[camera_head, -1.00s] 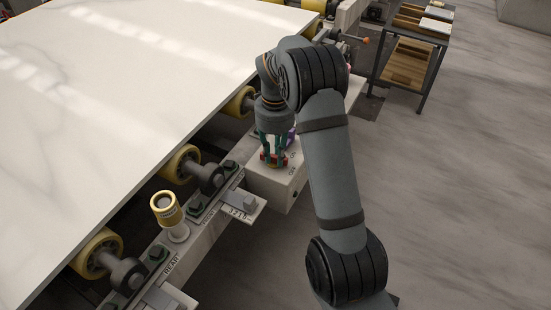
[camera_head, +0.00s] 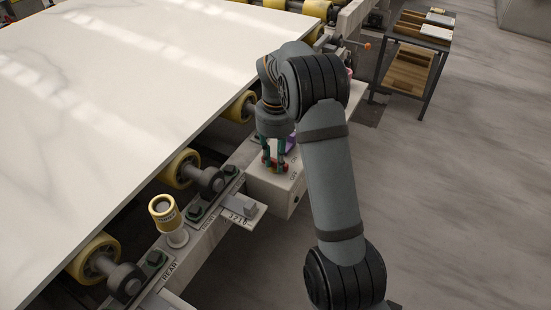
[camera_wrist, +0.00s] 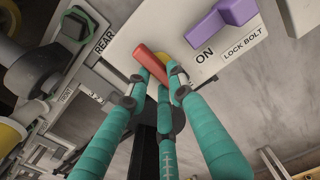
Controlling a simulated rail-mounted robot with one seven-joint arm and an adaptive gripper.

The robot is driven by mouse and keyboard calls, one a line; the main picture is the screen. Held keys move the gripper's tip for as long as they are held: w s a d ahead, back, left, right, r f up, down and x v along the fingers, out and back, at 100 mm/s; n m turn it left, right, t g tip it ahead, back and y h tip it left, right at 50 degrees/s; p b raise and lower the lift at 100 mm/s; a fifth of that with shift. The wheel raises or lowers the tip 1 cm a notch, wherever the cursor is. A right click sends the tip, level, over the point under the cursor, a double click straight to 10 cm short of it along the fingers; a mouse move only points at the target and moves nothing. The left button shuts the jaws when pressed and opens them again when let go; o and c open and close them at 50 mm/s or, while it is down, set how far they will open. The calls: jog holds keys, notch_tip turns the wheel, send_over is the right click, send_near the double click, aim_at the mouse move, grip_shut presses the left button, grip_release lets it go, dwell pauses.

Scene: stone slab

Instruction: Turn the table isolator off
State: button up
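The table isolator has a red handle (camera_wrist: 151,63) on a yellow base (camera_wrist: 164,60), set on the pale face of a control box (camera_wrist: 130,33). In the head view the red handle (camera_head: 268,162) shows partly between my fingers. My gripper (camera_wrist: 161,74) has its teal fingers down at the isolator, with fingertips on both sides of the handle's near end. I cannot tell whether they press on it. An "ON" label (camera_wrist: 204,55) lies right of the handle in the wrist view. The fingers hide part of the base and any label below it.
A purple lock bolt handle (camera_wrist: 222,20) sits close to the right on the same box. A yellow-topped post (camera_head: 165,210) and rollers (camera_head: 181,168) stand along the rail. The stone slab (camera_head: 120,90) lies to the left. Open floor is on the right.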

aim_at(276, 162)
jog(key=o, duration=0.4)
jog(key=shift+o, duration=0.2)
notch_tip(276, 162, up, 12)
dwell(0.5)
jog(key=shift+f, duration=0.1)
notch_tip(276, 162, down, 12)
jog(key=shift+r, duration=0.1)
dwell(0.6)
